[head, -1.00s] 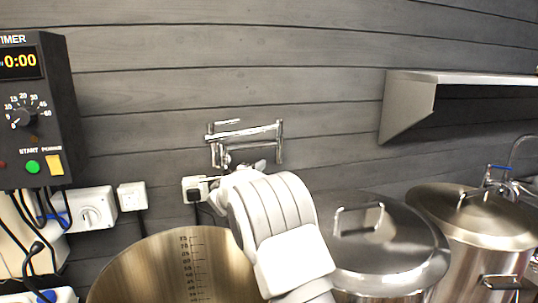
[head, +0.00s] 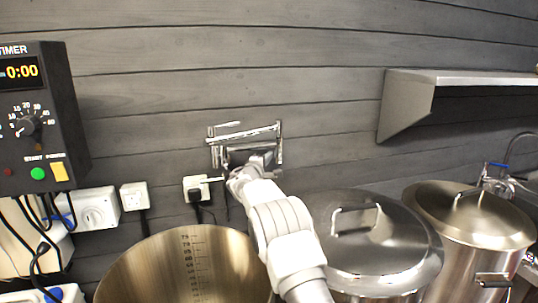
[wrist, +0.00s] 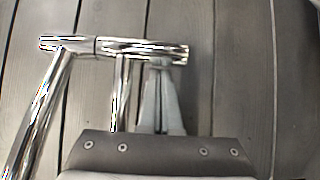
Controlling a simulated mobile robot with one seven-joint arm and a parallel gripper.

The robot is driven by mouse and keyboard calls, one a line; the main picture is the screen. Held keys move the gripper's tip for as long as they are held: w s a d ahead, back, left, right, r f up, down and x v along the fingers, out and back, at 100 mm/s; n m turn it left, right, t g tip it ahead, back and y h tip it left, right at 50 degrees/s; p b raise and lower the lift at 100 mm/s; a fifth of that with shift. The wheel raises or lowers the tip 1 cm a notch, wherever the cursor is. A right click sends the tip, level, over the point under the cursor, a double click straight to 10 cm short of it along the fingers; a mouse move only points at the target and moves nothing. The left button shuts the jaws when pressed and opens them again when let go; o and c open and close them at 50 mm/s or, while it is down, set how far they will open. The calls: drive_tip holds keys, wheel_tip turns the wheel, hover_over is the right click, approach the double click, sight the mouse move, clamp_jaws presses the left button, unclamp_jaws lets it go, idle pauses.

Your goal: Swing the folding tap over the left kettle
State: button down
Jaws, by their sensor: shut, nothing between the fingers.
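The folding tap (head: 247,133) is chrome and hangs folded on the plank wall, behind and above the left kettle. The left kettle (head: 130,277) is a steel pot without a lid, with a volume scale inside its wall. My gripper (head: 265,158) is up at the right part of the tap, just below its upper tube. In the wrist view the tap (wrist: 115,47) shows as joined chrome tubes. My gripper (wrist: 161,66) is shut and empty there, its tips overlapping the right end of the horizontal tube. I cannot tell whether they touch it.
A lidded kettle (head: 365,245) stands right of the left kettle, with another lidded kettle (head: 470,225) beyond it. A timer box (head: 40,120) is at the left. A plugged socket (head: 197,187) sits below the tap. A metal shelf (head: 410,100) juts out at upper right.

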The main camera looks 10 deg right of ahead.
drive_tip(key=shift+w+d, duration=0.1)
drive_tip(key=shift+w, duration=0.1)
drive_tip(key=shift+s, duration=0.1)
drive_tip(key=shift+s+m+g+h+b, duration=0.3)
drive_tip(key=shift+s+m+h+b, duration=0.15)
drive_tip(key=shift+h, duration=0.15)
drive_tip(key=shift+s, duration=0.2)
drive_tip(key=s+m+g+h+b, duration=0.5)
drive_tip(key=s, duration=0.3)
drive_tip(key=shift+a+h, duration=0.3)
drive_tip(key=shift+h, duration=0.1)
drive_tip(key=shift+s+f, duration=0.1)
idle(0.5)
